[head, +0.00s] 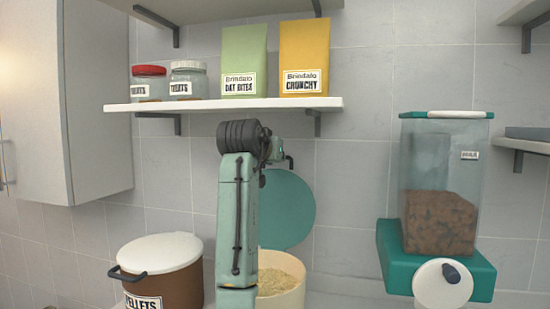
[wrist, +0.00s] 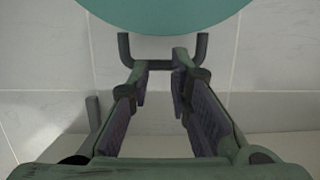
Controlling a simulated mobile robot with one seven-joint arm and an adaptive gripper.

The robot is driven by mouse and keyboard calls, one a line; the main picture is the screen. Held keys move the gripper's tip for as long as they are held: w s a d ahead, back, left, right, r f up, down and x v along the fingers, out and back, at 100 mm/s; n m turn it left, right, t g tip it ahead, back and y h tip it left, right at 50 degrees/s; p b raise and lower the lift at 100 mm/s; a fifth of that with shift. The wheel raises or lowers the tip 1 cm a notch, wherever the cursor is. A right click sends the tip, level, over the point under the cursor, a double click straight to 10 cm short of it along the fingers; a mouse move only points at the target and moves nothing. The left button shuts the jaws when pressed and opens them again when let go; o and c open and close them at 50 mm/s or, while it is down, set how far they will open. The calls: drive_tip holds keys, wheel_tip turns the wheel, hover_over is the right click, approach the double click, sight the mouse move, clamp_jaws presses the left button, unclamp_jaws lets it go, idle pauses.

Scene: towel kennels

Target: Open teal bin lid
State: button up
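The teal lid (head: 287,208) stands raised behind a cream bin (head: 290,296) of pale grain, partly hidden by my arm. The bin's mouth is uncovered and the grain (head: 272,282) shows. In the wrist view, the lid's rounded edge (wrist: 160,15) fills the top, with a dark U-shaped handle (wrist: 160,65) just below it. My gripper (wrist: 161,82) has its two fingers apart with nothing visible between the pads. Its tips are close to the handle bar; I cannot tell whether they touch it. In the head view, my arm mostly hides the gripper.
A brown pellets bin (head: 165,286) with a white lid stands left of the cream bin. A clear kibble dispenser (head: 440,170) on a teal base stands right. A white shelf (head: 225,104) with jars and bags hangs above. A grey cabinet (head: 95,110) is at upper left.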

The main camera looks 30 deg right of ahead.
drive_tip(key=shift+o, duration=1.4)
drive_tip(key=shift+w+d+f, duration=0.1)
drive_tip(key=shift+w+f, duration=0.05)
drive_tip(key=shift+f, duration=0.15)
drive_tip(key=shift+o, duration=1.3)
drive_tip(key=shift+r, duration=0.1)
drive_tip(key=o, duration=0.9)
drive_tip(key=shift+o, duration=0.2)
drive_tip(key=v, duration=1.2)
